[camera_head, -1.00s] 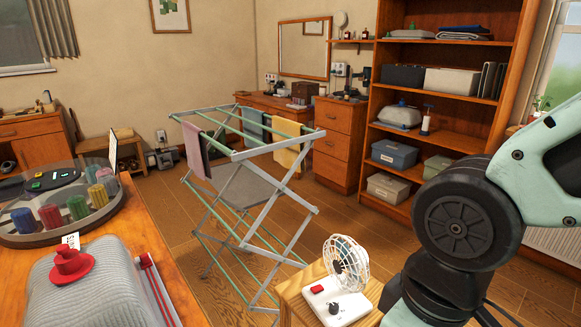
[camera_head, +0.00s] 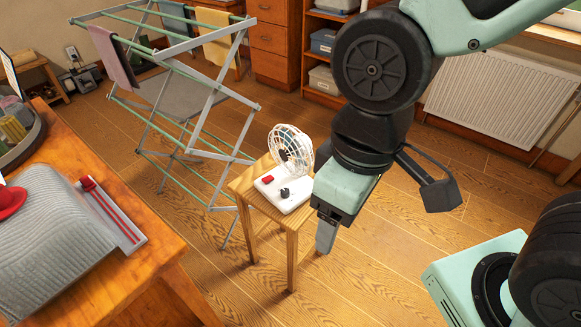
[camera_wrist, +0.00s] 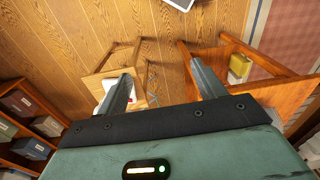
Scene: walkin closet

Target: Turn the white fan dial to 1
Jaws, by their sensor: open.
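A white fan (camera_head: 291,148) with a round wire cage stands on a small wooden stool (camera_head: 243,188). Its white base (camera_head: 297,205) carries a red part (camera_head: 267,180) and a dark dial (camera_head: 284,193). The dial's setting is too small to read. My gripper (camera_head: 327,237) points down just right of the stool, apart from the fan. In the wrist view my gripper (camera_wrist: 160,72) is open, with nothing between its fingers. The left finger partly covers the stool (camera_wrist: 98,80) and something white on it there; the dial cannot be made out in that view.
A drying rack (camera_head: 205,95) with towels stands behind and left of the stool. A wooden table (camera_head: 150,245) with a grey cloth-like object and red items is at left. A white radiator (camera_head: 500,90) is at the back right. Floor right of the stool is clear.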

